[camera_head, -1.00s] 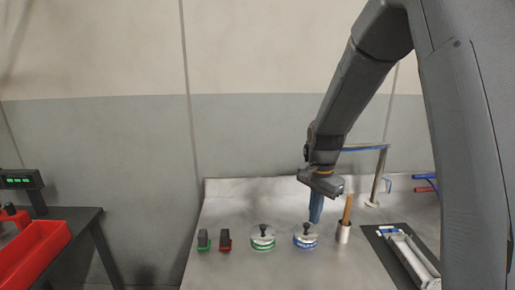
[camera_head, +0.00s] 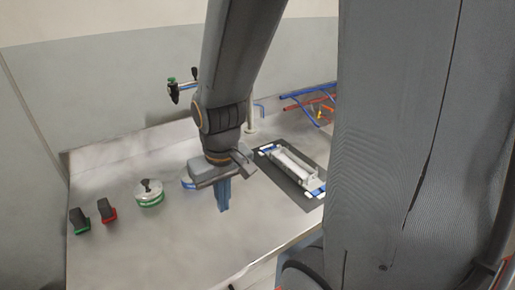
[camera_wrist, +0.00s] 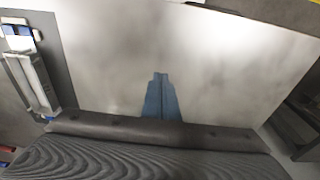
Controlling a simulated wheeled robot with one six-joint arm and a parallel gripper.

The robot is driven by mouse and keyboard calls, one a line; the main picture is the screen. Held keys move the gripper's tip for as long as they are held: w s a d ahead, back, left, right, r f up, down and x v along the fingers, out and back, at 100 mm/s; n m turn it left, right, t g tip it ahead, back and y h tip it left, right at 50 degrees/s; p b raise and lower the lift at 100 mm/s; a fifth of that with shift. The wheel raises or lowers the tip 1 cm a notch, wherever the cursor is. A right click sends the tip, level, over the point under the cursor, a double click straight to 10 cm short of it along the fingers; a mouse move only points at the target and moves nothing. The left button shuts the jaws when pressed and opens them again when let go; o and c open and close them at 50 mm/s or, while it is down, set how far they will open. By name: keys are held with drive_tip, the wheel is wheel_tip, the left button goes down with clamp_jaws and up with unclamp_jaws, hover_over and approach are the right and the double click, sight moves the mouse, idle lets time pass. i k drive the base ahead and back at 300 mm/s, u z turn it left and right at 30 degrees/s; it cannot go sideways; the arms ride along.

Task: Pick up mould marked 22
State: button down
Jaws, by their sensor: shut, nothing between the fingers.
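No mark 22 is legible in either view, so I cannot tell which thing is that mould. A round metal piece with a green band (camera_head: 149,194) and a dark knob stands on the bench. A similar round piece with a blue band (camera_head: 187,183) is mostly hidden behind my gripper. A long pale metal piece with blue and white ends (camera_head: 292,167) lies on a dark mat; it also shows at the left of the wrist view (camera_wrist: 30,70). My gripper (camera_head: 223,207) is shut and empty, pointing down over bare bench, its blue fingers together in the wrist view (camera_wrist: 160,76).
Two small dark blocks, one with a green base (camera_head: 79,221) and one with a red base (camera_head: 106,211), stand at the bench's left end. Blue and red rods (camera_head: 305,98) are at the back right. The front of the metal bench (camera_head: 180,245) is clear.

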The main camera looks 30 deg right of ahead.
sight(304, 175)
drive_tip(key=k, duration=1)
drive_tip(key=z, duration=1.15)
drive_tip(key=i, duration=0.8)
drive_tip(key=u, duration=1.1)
